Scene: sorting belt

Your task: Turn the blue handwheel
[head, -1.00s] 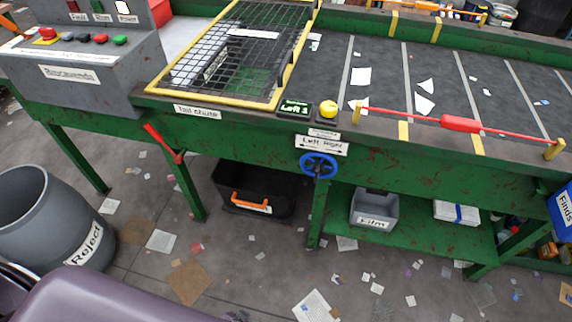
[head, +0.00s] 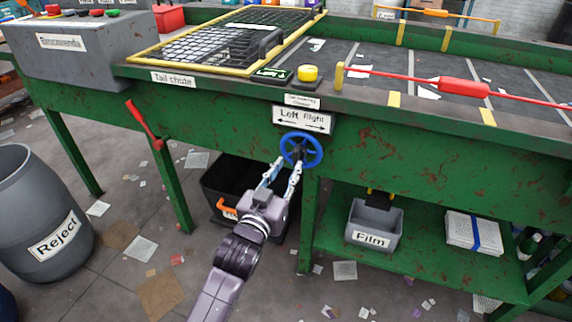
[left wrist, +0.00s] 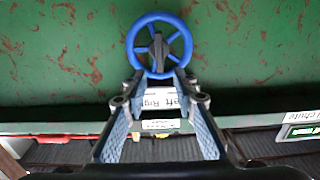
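The blue handwheel (head: 319,151) is on the green front side of the belt frame, below a "Left Right" sign (head: 302,120) with arrows. It shows a blue rim, spokes and a dark hub, and it also appears in the left wrist view (left wrist: 160,17). My left gripper (head: 287,163) reaches up from below, its two fingers spread at the wheel's lower left. In the left wrist view its fingertips (left wrist: 162,76) stand apart near the rim's near edge; I cannot tell whether they touch it. Nothing is held between them. My right gripper is out of view.
A red lever (head: 144,124) sticks out left of the wheel. A black bin (head: 212,190) with an orange handle stands under the frame behind my arm. A grey "Film" bin (head: 374,222) sits on the lower shelf. A grey "Reject" barrel (head: 40,215) stands at the left.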

